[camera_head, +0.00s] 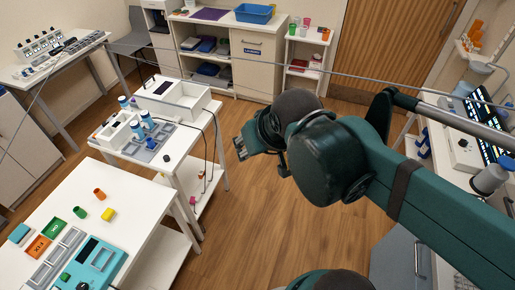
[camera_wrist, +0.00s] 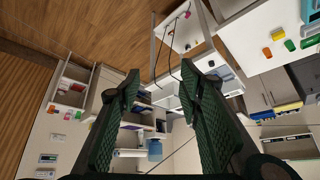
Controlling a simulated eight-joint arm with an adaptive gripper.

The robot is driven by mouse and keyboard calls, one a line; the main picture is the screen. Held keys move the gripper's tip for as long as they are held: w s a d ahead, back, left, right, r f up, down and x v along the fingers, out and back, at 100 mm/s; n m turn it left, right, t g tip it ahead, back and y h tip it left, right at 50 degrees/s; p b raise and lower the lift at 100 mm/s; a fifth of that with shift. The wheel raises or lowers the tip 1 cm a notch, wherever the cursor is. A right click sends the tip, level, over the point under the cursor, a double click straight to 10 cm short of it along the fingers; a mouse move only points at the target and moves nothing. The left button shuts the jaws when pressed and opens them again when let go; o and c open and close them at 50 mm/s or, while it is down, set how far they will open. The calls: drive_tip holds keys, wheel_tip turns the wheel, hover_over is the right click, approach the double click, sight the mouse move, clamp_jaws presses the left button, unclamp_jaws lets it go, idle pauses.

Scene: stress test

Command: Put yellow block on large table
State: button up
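The small yellow block (camera_head: 108,214) lies on the white table (camera_head: 140,200) at the lower left of the head view, close to a green and an orange piece. This table has the larger top of the two white tables at the left; I cannot tell for sure that it is the large table. In the wrist view the yellow block (camera_wrist: 267,52) shows at the upper right on the white tabletop (camera_wrist: 250,35). My gripper (camera_head: 243,146) is over the floor, right of both tables and well away from the block. Its fingers (camera_wrist: 160,72) are apart with nothing between them.
A smaller white table (camera_head: 178,146) behind holds bottles and boxes. Shelves and a wooden door (camera_head: 385,45) stand at the back. The middle floor is clear.

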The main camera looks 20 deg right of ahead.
drive_tip(key=shift+s+d+f, duration=0.25)
drive_tip(key=shift+s+d, duration=0.2)
drive_tip(key=shift+s, duration=0.1)
drive_tip(key=shift+f, duration=0.1)
wheel_tip(320, 180, down, 4)
drive_tip(key=b, duration=0.4)
idle(1.2)
